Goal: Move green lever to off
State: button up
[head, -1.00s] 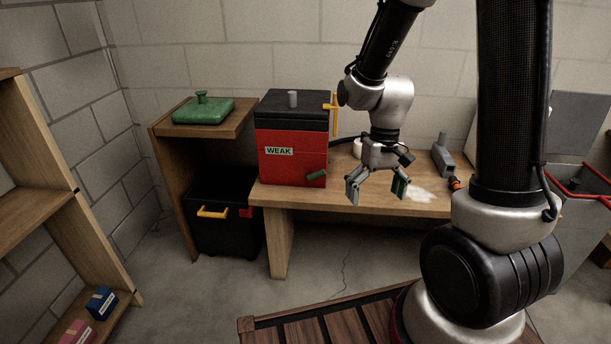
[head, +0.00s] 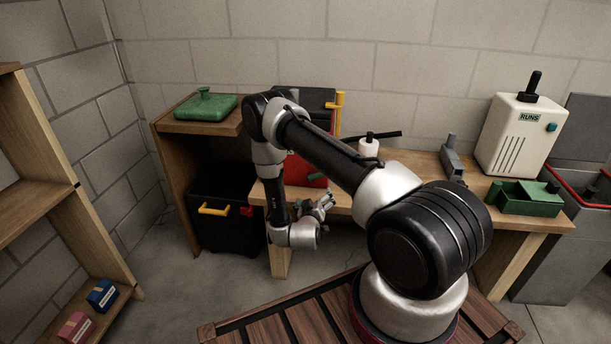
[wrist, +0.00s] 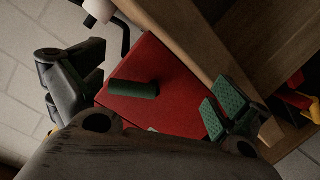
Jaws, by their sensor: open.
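The red box (head: 300,170) with a black upper part stands on the wooden bench and is partly hidden behind my arm. In the wrist view its red face (wrist: 175,75) fills the middle. A short dark green lever (wrist: 133,89) sticks out from that face, lying roughly sideways in the picture. In the head view my arm and gripper make the lever hard to make out. My gripper (head: 320,206) is low in front of the red box. In the wrist view its fingers are spread apart and empty, one on each side of the lever, with no contact visible.
A yellow handle (head: 340,112) stands at the red box's right side. A white box (head: 518,140) marked RUNS and a green tray (head: 530,198) are on the bench's right. A green lidded object (head: 205,107) sits on the left shelf, above a black bin (head: 225,232).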

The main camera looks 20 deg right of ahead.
jog(key=w+d+r, duration=0.1)
jog(key=w, duration=0.1)
jog(key=w+d+r+t, duration=0.1)
jog(key=w+d+r, duration=0.1)
jog(key=w+d+r+t+h, duration=0.1)
jog(key=w+r, duration=0.1)
jog(key=w, duration=0.1)
jog(key=shift+d+r+n, duration=0.1)
jog(key=shift+d+n, duration=0.1)
jog(key=shift+n, duration=0.1)
jog(key=c, duration=1.3)
jog(key=shift+o, duration=0.2)
